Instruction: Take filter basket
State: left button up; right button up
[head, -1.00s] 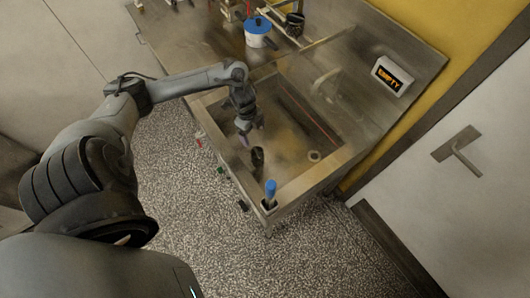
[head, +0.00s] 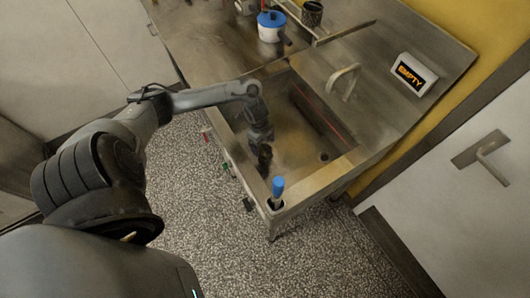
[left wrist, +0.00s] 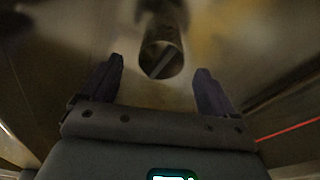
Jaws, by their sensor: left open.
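A dark, hollow cylinder that looks like the filter basket (head: 265,160) is in the metal basin, near its front-left side. In the left wrist view the basket (left wrist: 162,58) shows its round open end, with a pale diagonal strip inside. My left gripper (head: 264,146) reaches down into the basin right at the basket. In the left wrist view the left gripper (left wrist: 160,67) is open, its two purple-grey fingers apart on either side of the basket's near end. I cannot tell whether they touch it. My right gripper is not in view.
The basin (head: 322,183) has raised walls and a drain hole. A curved spout (head: 344,80) stands over its far side. A blue-handled tool (head: 278,187) stands at the front corner. A blue-lidded pot (head: 270,27), dark mesh cup (head: 312,14) and "EMPTY" sign (head: 413,73) stand on the counter.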

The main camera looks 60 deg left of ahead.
aim_at(265, 149)
pick_arm(q)
jog(key=shift+w+d+f+b, duration=0.15)
jog(key=shift+f+b, duration=0.1)
jog(key=shift+f, duration=0.9)
jog(key=shift+w+d+f+b, duration=0.1)
jog(key=shift+d+f+b, duration=0.1)
jog(key=shift+f, duration=0.9)
jog(key=shift+c, duration=0.2)
jog(key=c, duration=1)
jog(key=shift+r, duration=0.1)
